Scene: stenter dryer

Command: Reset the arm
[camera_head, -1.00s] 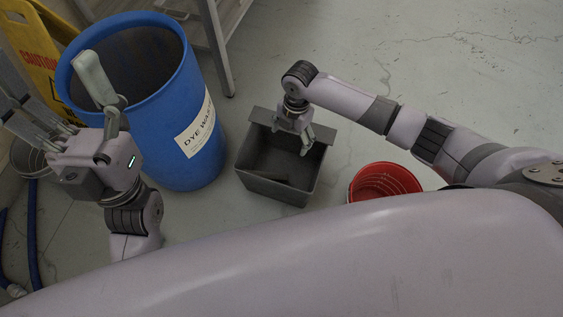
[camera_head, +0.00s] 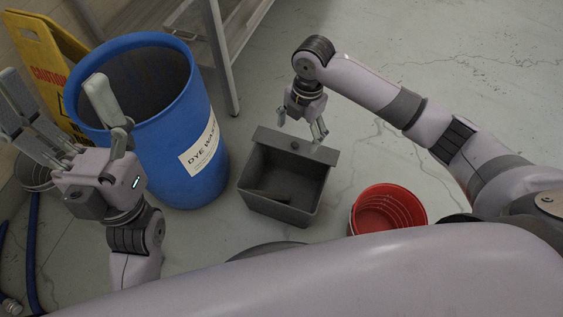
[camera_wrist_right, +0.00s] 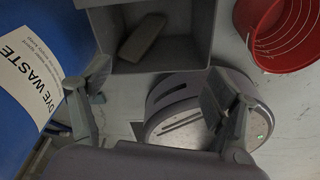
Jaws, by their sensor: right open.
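My right gripper (camera_head: 300,132) is open and empty, above the back edge of the grey bin in the head view. In the right wrist view its two fingers (camera_wrist_right: 155,110) stand wide apart with nothing between them. My left gripper (camera_head: 68,112) is at the left, in front of the blue drum, its fingers pointing up and spread apart with nothing seen between them.
A grey bin (camera_head: 310,190) stands on the floor with a brownish block (camera_wrist_right: 142,37) inside. A blue drum (camera_head: 190,115) labelled dye waste is left of it. A red bucket (camera_head: 418,208) is to its right. A yellow caution sign (camera_head: 36,62) and metal-legged rack (camera_head: 229,60) are behind.

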